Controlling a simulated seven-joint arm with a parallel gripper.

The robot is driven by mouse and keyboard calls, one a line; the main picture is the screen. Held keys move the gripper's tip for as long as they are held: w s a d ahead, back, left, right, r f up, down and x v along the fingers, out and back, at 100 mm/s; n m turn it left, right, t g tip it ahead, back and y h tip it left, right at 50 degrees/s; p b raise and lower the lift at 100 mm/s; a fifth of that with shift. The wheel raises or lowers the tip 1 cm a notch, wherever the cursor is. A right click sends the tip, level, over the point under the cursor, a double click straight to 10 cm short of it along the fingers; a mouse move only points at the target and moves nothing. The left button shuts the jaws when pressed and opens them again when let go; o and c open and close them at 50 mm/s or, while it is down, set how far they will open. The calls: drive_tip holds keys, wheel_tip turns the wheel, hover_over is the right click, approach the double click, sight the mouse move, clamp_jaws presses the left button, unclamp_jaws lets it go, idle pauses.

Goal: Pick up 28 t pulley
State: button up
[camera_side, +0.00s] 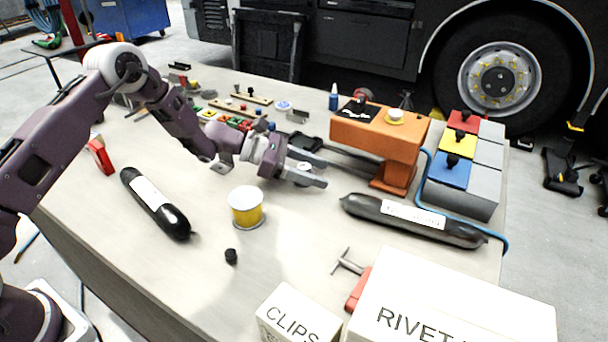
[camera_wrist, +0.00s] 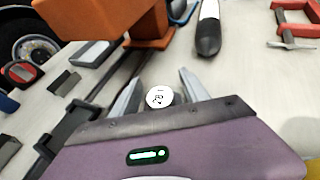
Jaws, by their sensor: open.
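My gripper (camera_side: 320,172) is low over the middle of the table, fingers apart and pointing right toward the orange stand (camera_side: 378,133). In the wrist view its two grey fingers (camera_wrist: 160,77) are spread. A small round white face with dark marks (camera_wrist: 160,97) on a grey body shows between them; it looks like the pulley, but I cannot read the marks surely. I cannot tell whether the fingers touch it. In the side view the fingers mostly hide this spot.
A yellow and white tub (camera_side: 246,206) stands in front of my gripper. A black labelled tube (camera_side: 413,221) lies to the right and another (camera_side: 155,203) to the left. Boxes marked CLIPS (camera_side: 297,318) and RIVET (camera_side: 450,308) fill the front right. Colored bins (camera_side: 462,172) stand at right.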

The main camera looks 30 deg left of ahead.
clamp_jaws()
